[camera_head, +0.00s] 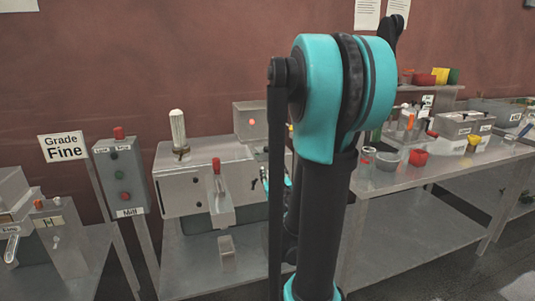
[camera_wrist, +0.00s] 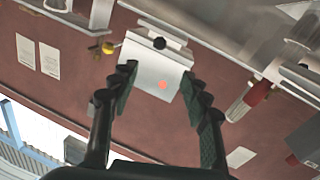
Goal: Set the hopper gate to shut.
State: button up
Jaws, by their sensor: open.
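A grey box with an orange-red light (camera_head: 252,115) stands at the back of the steel machine in the head view. The same box (camera_wrist: 150,67) shows in the wrist view, which is tilted, with a black round knob (camera_wrist: 159,43) and a yellow knob (camera_wrist: 107,48) on a short stem beside it. My gripper (camera_wrist: 158,74) is open and empty, its fingers apart with the box seen between them. I cannot tell how far off the box is. No part is plainly marked as the hopper gate, and its setting cannot be read. My arm hides part of the machine in the head view.
A red-handled part (camera_head: 217,166) is on the machine's front, and a clear cylinder (camera_head: 179,130) stands on its top. A Mill button box (camera_head: 122,178) and a Grade Fine sign (camera_head: 63,147) are at left. A table (camera_head: 390,180) with bowls is at right.

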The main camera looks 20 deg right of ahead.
aim_at(267, 151)
jog(key=w+d, duration=0.1)
jog(key=w, duration=0.4)
jog(key=w+d, duration=0.1)
jog(key=w, duration=0.5)
jog(key=w+d, duration=0.1)
jog(key=w, duration=0.5)
jog(key=shift+d, duration=0.2)
jog(key=shift+c, duration=0.4)
grip_shut()
